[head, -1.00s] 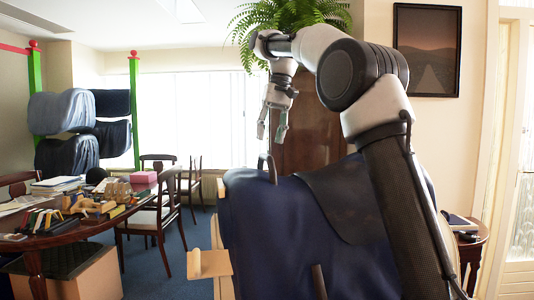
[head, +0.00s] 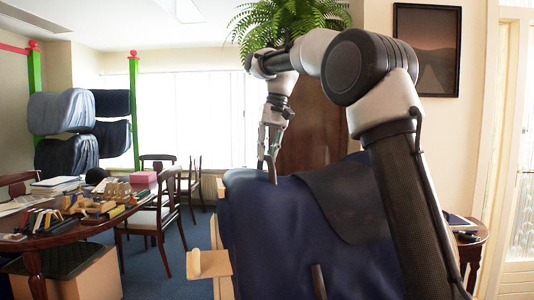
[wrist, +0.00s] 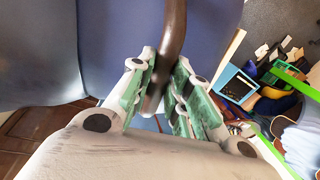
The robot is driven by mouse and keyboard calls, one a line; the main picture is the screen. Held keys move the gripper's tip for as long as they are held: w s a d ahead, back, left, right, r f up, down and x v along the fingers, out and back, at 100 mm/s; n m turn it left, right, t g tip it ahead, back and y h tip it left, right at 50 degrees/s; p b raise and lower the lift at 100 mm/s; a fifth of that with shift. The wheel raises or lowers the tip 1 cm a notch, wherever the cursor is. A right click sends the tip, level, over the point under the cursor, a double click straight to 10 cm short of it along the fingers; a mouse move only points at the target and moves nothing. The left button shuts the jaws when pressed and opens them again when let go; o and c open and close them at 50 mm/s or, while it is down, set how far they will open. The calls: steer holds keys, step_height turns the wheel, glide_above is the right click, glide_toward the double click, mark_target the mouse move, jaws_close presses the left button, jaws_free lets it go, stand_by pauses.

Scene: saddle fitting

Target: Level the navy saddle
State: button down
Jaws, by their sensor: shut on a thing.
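The navy saddle (head: 268,235) fills the lower middle of the head view, with a darker flap (head: 345,195) over its right part. Its top edge rises to the right in the picture; I cannot tell its true tilt. In the wrist view, the blue saddle surface (wrist: 110,40) lies behind my fingers. A dark brown curved handle (wrist: 174,35) stands out from the saddle. My gripper (head: 269,160) is at the saddle's upper left. In the wrist view, my gripper (wrist: 163,88) is shut on the handle, its green pads on either side.
A light wooden support (head: 208,263) shows beside the saddle's lower left. A cluttered desk (head: 32,242) and chairs (head: 158,215) stand to the left. A rack with dark rolls (head: 66,155) is behind. A small round table (head: 470,240) is at right.

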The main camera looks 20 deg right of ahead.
steer(key=shift+s+t, duration=0.3)
steer(key=shift+s, duration=0.8)
steer(key=c, duration=1.3)
jaws_free()
steer(key=shift+w, duration=0.1)
steer(key=v, duration=1.2)
